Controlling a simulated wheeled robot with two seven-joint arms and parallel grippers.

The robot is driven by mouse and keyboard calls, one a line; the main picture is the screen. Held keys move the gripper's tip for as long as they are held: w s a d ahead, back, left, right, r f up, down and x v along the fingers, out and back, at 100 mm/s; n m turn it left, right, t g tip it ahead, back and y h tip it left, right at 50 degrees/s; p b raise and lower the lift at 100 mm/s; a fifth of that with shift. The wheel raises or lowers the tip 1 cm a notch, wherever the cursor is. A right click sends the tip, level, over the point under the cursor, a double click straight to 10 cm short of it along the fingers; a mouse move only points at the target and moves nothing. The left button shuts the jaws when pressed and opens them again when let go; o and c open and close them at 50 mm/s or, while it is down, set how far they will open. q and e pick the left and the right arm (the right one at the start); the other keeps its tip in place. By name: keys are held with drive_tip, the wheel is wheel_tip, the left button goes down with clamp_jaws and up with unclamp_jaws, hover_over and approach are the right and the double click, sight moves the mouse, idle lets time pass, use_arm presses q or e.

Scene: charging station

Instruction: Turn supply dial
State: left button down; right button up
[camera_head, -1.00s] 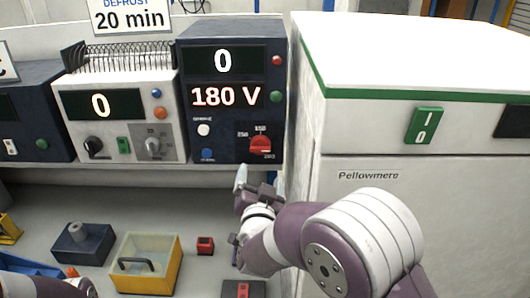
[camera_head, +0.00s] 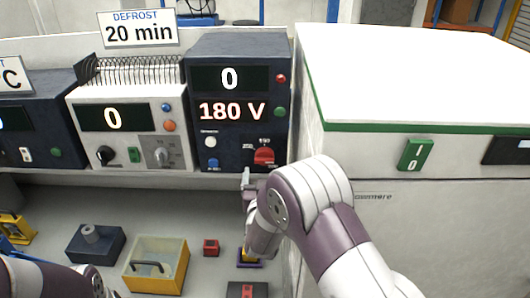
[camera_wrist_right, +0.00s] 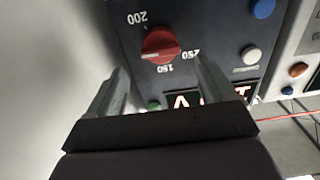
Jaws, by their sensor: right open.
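The supply dial is a red knob (camera_head: 264,156) at the lower right of the dark blue supply unit (camera_head: 205,70). The unit's displays read 0 and 180 V. In the right wrist view the red dial (camera_wrist_right: 160,45) shows upside down, with marks 200, 250 and 150 around it. My right gripper (camera_head: 247,180) is just below and left of the dial in the head view. In the wrist view its open fingers (camera_wrist_right: 160,90) stand either side of the dial, apart from it and empty. Part of my left arm shows at the lower left; its gripper is out of view.
A white cabinet (camera_head: 420,230) with a green switch (camera_head: 415,154) stands close on the right. A white unit (camera_head: 130,125) stands left of the supply. Below lie a yellow clear-topped box (camera_head: 156,265), a small red block (camera_head: 211,247) and a dark block (camera_head: 95,243).

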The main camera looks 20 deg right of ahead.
sight(264, 162)
drive_tip(key=p+x, duration=0.1)
drive_tip(key=x, duration=0.4)
drive_tip(key=shift+w+d+p, duration=0.1)
drive_tip(key=shift+w+p, duration=0.2)
drive_tip(key=shift+w, duration=0.1)
drive_tip(key=shift+w+d, duration=0.15)
drive_tip(key=shift+w, duration=0.35)
use_arm(q)
wheel_tip(264, 162, up, 3)
drive_tip(key=shift+f, duration=0.15)
use_arm(e)
drive_tip(key=c, duration=1.1)
use_arm(q)
drive_tip(key=shift+w+f, duration=0.15)
use_arm(e)
drive_tip(key=shift+o, duration=0.2)
drive_tip(key=shift+f, duration=0.1)
